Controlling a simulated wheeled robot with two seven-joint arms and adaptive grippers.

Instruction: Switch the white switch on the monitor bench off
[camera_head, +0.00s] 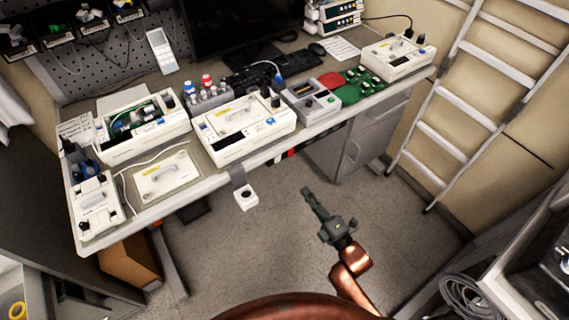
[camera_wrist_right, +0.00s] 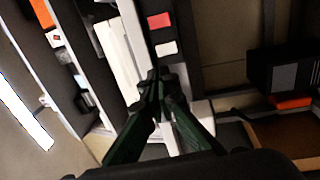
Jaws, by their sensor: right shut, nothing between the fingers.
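The bench (camera_head: 150,213) with the monitor (camera_head: 235,25) spans the upper left of the head view. Under its front edge sit a small white switch (camera_head: 277,160) and a red one (camera_head: 291,153) side by side. In the right wrist view the white switch (camera_wrist_right: 166,48) lies just beyond the fingertips, with the red switch (camera_wrist_right: 159,20) beyond it. Whether the white switch is on or off is too small to tell. My right gripper (camera_head: 307,191) is shut and empty, in front of the bench and apart from the switches; its fingers also show in the wrist view (camera_wrist_right: 157,82). My left gripper is out of view.
A white box with a dark knob (camera_head: 245,198) hangs from the bench's front edge, left of my right gripper. Infusion pumps, one open (camera_head: 140,125), crowd the benchtop. A drawer cabinet (camera_head: 350,140) stands below, a ladder (camera_head: 440,140) at right. The floor before the bench is clear.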

